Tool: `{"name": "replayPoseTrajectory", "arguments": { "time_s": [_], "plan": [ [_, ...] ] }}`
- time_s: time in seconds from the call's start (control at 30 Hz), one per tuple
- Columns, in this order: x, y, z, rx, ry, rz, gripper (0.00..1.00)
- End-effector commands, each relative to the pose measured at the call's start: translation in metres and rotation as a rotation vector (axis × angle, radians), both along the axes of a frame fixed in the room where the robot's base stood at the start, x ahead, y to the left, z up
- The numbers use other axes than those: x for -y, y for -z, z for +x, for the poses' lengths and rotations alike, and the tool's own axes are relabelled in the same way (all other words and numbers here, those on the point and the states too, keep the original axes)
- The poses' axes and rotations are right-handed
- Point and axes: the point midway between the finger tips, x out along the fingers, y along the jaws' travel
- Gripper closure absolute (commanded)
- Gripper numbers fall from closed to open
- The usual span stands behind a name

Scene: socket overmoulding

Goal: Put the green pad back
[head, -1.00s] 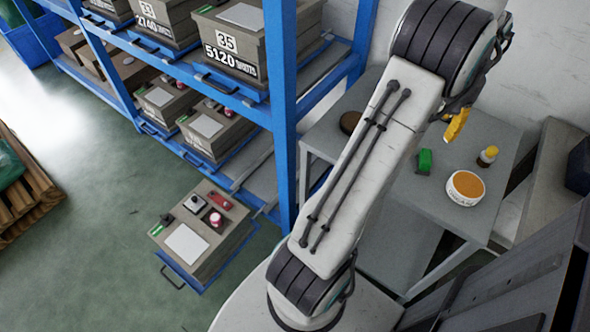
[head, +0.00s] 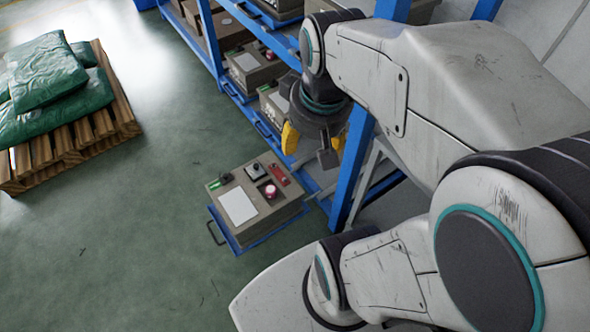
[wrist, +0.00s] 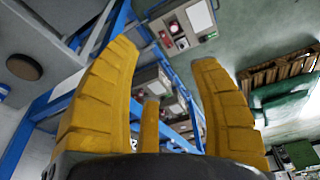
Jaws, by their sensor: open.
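My gripper (head: 315,147) hangs open and empty above and beyond the grey mould box on the floor, by the blue rack's post. Its yellow fingers (wrist: 163,60) are spread in the wrist view, with nothing between them. The mould box (head: 265,219) carries a small green piece (head: 226,179) at its far left corner, beside a white label, a black-knobbed part, a red-and-white round part and a red strip. A loose green block lay on the grey side table a second ago. My arm hides that area in the head view now, and I cannot make the block out in the wrist view.
The blue rack (head: 352,165) with several mould boxes stands close beside my gripper. A wooden pallet (head: 60,150) with green sacks (head: 45,80) is at the left. The green floor between pallet and mould box is clear.

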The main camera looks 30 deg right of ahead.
Motion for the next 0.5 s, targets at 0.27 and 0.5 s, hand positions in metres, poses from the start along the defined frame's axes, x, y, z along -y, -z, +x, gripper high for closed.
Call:
{"name": "replayPoseTrajectory", "arguments": {
  "time_s": [0.27,0.5],
  "plan": [
    [-0.049,0.012,-0.029,0.037,-0.150,0.011,0.44],
    [-0.057,0.016,-0.036,0.042,-0.178,0.015,0.44]
  ]
}}
